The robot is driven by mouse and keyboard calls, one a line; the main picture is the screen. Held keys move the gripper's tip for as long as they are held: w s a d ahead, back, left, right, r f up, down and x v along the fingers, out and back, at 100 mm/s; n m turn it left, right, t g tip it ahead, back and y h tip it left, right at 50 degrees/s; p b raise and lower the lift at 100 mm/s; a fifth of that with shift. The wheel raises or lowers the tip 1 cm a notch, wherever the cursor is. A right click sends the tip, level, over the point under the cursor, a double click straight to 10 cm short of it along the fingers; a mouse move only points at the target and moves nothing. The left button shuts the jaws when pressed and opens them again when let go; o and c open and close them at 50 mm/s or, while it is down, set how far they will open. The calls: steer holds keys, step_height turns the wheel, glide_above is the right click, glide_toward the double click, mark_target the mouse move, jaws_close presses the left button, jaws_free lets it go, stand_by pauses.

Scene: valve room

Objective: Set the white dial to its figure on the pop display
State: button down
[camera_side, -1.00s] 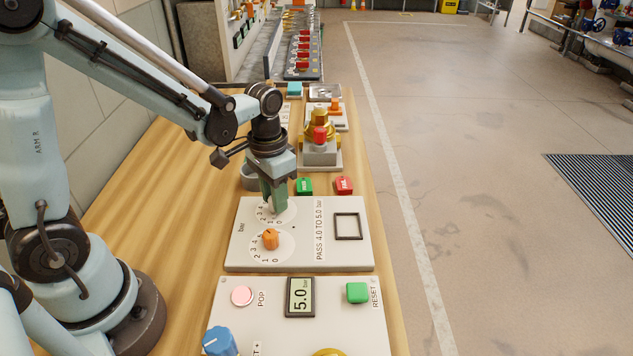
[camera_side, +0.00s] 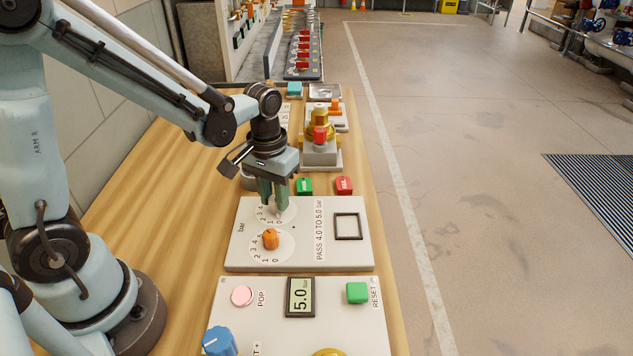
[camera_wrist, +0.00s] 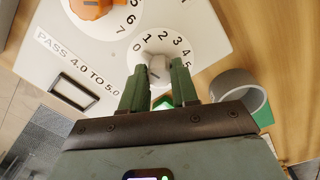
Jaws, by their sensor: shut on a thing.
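The white dial (camera_wrist: 158,72) is a small pale knob in the middle of a round white scale with figures from 0 upward. In the wrist view, my gripper (camera_wrist: 159,66) has its two green fingers on either side of it, shut on it. In the side view my gripper (camera_side: 273,205) points down at the far scale and mostly hides the dial. I cannot read which figure the dial points at. The pop display (camera_side: 300,297) reads 5.0. It sits on the near panel between the pink POP button (camera_side: 242,296) and the green RESET button (camera_side: 357,293).
An orange dial (camera_side: 270,239) with its own scale stands just nearer on the same panel (camera_side: 330,262). An empty square frame (camera_side: 348,226) is at its right. Green (camera_side: 304,186) and red (camera_side: 344,185) tags lie behind. A grey ring (camera_wrist: 238,92) stands close by my gripper.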

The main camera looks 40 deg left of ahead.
mark_target(273, 198)
steer(key=c, duration=0.8)
jaws_free()
steer(key=shift+c, duration=0.2)
steer(key=shift+r, duration=0.1)
step_height(273, 198, up, 12)
steer(key=shift+a, duration=0.15)
steer(key=s+m+t, duration=0.1)
steer(key=t, duration=0.1)
steer(key=s+f+m+t, duration=0.1)
steer(key=s+t, duration=0.1)
steer(key=s+m+t, duration=0.1)
steer(key=t, duration=0.2)
steer(key=shift+s+d+f, duration=0.25)
steer(key=shift+s+d, duration=0.1)
